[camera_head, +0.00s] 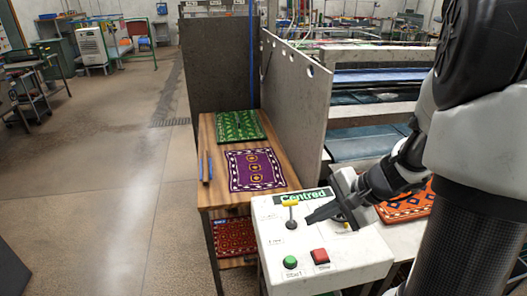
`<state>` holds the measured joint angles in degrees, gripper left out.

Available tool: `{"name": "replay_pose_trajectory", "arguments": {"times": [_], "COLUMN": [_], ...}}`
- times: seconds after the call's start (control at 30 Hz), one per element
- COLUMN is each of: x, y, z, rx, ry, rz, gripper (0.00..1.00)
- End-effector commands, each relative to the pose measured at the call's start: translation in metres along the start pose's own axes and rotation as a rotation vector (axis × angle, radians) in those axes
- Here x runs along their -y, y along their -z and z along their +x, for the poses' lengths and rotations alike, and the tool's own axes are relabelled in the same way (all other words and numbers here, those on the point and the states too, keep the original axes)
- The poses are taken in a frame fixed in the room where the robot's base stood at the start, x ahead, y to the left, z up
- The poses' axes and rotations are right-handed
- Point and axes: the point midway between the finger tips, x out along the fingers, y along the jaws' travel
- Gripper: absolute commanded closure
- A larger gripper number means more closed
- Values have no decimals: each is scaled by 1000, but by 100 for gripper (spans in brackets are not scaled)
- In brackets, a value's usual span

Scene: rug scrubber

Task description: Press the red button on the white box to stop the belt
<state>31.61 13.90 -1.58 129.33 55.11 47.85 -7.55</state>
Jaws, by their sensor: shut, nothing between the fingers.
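The white box (335,262) stands at the lower middle of the head view, with a green "Centred" label along its back edge. The red button (320,256) is on its top near the front, and it is uncovered. A green button (290,262) sits just left of it. A lever with a yellow handle (290,205) stands at the back left of the box top. My gripper (310,218) is shut and empty. It reaches in from the right over the back of the box top, beyond the red button and close to the lever. I cannot tell whether it touches the box.
A wooden table (208,160) behind the box bears a green rug (238,125) and a purple rug (255,169). A grey panel (295,105) stands at its right. An orange rug (408,204) lies right of the box, partly behind my arm.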

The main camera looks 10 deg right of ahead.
Motion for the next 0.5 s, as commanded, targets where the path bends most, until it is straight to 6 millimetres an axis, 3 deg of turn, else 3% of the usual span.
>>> {"name": "replay_pose_trajectory", "arguments": {"times": [0.03,0.1,0.2,0.5], "x": [-12,-21,-31,-36], "y": [19,39,59,70], "z": [7,14,19,22], "rx": [12,19,22,20], "ry": [35,88,141,174], "rz": [108,217,322,379], "gripper": [100,100,100,100]}}
